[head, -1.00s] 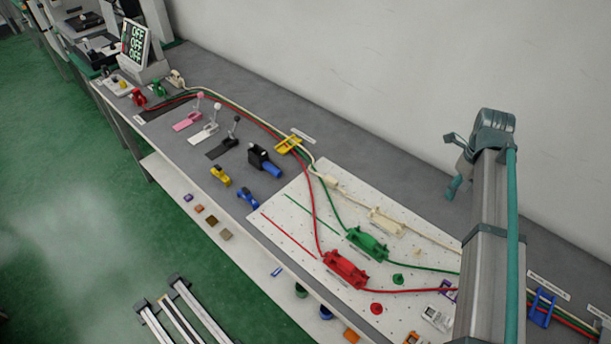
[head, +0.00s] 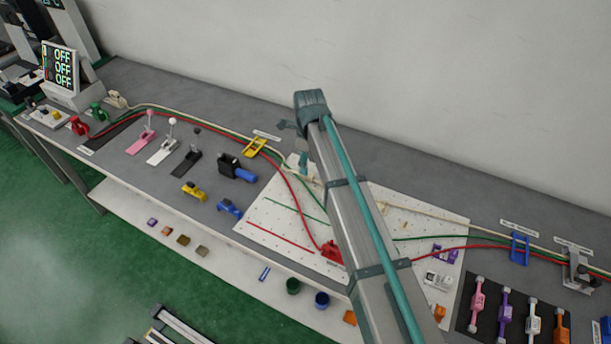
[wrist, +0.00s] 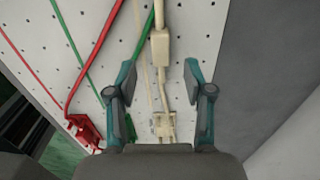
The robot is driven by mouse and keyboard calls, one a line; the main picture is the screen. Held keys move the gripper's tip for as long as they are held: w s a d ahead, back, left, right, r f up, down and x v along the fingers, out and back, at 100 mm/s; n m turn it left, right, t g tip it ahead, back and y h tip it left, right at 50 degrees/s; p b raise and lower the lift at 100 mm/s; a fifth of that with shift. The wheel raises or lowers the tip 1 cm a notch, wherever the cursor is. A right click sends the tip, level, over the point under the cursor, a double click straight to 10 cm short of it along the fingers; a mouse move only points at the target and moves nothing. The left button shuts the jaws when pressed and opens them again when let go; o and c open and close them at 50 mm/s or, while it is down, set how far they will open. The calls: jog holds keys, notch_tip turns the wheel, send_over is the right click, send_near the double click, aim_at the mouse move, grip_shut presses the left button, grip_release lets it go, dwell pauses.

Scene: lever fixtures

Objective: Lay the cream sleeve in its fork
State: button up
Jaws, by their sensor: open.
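The cream sleeve (wrist: 160,48) is a small block on a cream cable, lying over the white pegboard just beyond my fingertips in the wrist view. My gripper (wrist: 160,75) is open, its two teal-and-grey fingers on either side of the cream cable. Nothing is held between them. The cream fork (wrist: 164,125) shows lower in the wrist view, between the finger bases, with cable at it. In the head view my gripper (head: 302,145) hangs over the back of the pegboard, and my arm hides most of the cream fork. I cannot tell the height above the sleeve.
The red holder (wrist: 86,130) and the partly hidden green holder (wrist: 121,125) are left of the cream fork. Red and green cables cross the pegboard (head: 268,218). A yellow clip (head: 255,146) and a black-and-blue fixture (head: 236,168) stand left of it. The wall is behind.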

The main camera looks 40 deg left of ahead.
aim_at(308, 177)
jog(key=shift+a+f+p, duration=0.15)
jog(key=shift+f+p, duration=0.85)
jog(key=shift+f, duration=1.9)
grip_shut()
